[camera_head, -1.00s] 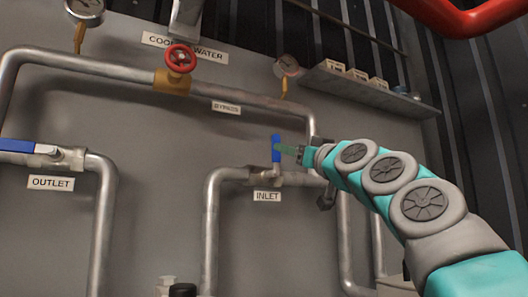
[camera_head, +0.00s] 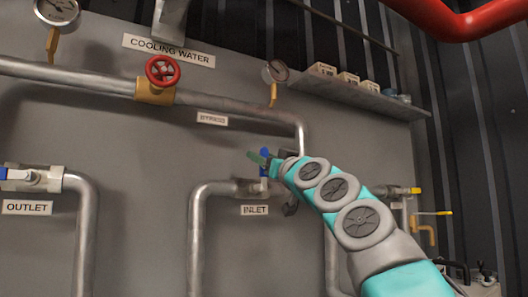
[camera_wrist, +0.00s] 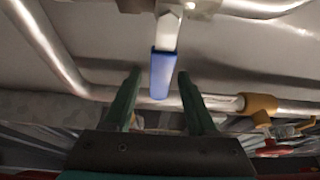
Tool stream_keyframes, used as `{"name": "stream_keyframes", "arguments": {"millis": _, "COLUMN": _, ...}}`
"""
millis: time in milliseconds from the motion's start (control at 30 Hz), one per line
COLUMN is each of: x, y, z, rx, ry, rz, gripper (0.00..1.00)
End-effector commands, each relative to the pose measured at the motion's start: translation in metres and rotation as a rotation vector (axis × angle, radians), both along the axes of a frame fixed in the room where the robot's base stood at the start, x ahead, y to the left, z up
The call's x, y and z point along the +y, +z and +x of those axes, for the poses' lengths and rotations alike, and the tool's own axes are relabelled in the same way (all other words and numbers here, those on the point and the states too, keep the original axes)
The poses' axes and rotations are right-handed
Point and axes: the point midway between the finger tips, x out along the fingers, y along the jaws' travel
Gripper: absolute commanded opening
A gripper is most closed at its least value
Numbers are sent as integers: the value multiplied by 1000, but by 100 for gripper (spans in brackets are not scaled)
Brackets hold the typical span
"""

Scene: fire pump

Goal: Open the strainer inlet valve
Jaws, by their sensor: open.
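The inlet valve (camera_head: 252,187) sits on the pipe above the INLET label (camera_head: 255,210). Its blue lever handle (camera_head: 265,153) stands up from the pipe and is partly covered by my gripper (camera_head: 258,160). In the wrist view the blue handle (camera_wrist: 162,75) lies between the two green fingers of my gripper (camera_wrist: 158,76). The fingers are open, with a visible gap on each side of the handle. The handle's metal stem (camera_wrist: 168,30) runs up to the valve body.
The outlet valve (camera_head: 32,179) is at the left. A red handwheel (camera_head: 162,70) is on the bypass pipe (camera_head: 230,107) above. A gauge (camera_head: 275,72) and a shelf (camera_head: 350,92) with boxes are at upper right. A red pipe (camera_head: 450,18) crosses the top right corner.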

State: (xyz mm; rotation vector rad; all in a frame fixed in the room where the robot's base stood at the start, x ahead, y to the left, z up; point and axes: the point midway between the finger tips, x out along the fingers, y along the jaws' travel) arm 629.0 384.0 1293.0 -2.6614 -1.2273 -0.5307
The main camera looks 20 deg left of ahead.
Motion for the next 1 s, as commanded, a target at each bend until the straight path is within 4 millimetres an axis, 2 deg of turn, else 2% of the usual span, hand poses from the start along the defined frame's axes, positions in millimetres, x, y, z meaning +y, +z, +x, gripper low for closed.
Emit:
{"name": "stream_keyframes", "arguments": {"millis": 167, "x": 0, "y": -1, "z": 0, "rx": 0, "ry": 0, "rz": 0, "gripper": 57}}
{"name": "stream_keyframes", "arguments": {"millis": 700, "x": 0, "y": -1, "z": 0, "rx": 1, "ry": 0, "rz": 0, "gripper": 0}}
{"name": "stream_keyframes", "arguments": {"millis": 1000, "x": 0, "y": -1, "z": 0, "rx": 1, "ry": 0, "rz": 0, "gripper": 0}}
